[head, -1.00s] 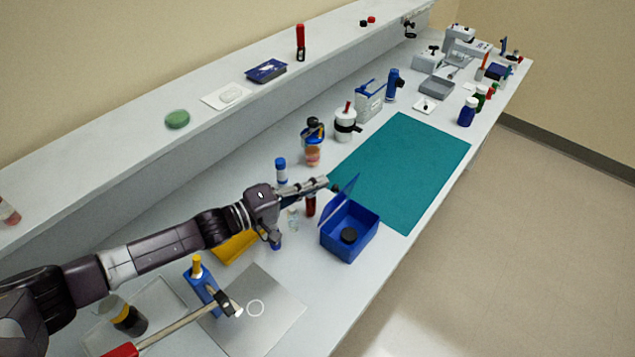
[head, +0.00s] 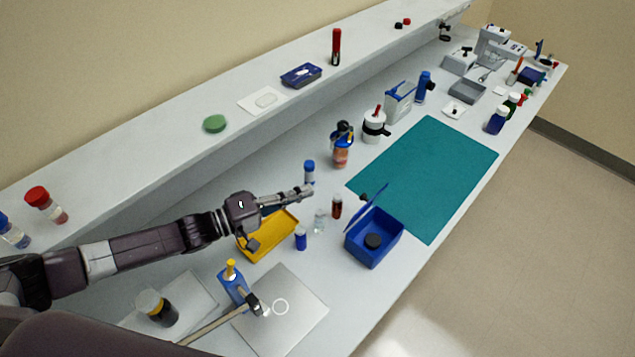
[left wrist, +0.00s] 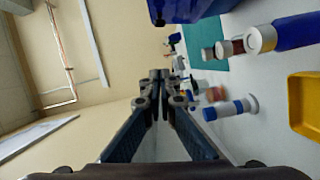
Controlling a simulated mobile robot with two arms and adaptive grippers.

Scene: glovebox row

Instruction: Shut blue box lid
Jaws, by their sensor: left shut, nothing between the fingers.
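The blue box (head: 374,251) stands on the bench in the head view, with a round black thing (head: 373,241) inside. Its blue lid (head: 369,205) is open, tilted upward along the box's left side. Part of the blue box (left wrist: 190,8) also shows at the top of the left wrist view. My left gripper (head: 309,190) is shut and empty, above the bench to the left of the lid and apart from it. In the left wrist view its fingertips (left wrist: 160,75) are together. My right gripper is not seen.
Several small vials stand between my left gripper and the box, including a red one (head: 337,206) and a blue one (head: 301,238). A yellow tray (head: 268,238) lies below my left wrist. A teal mat (head: 425,175) lies clear behind the box.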

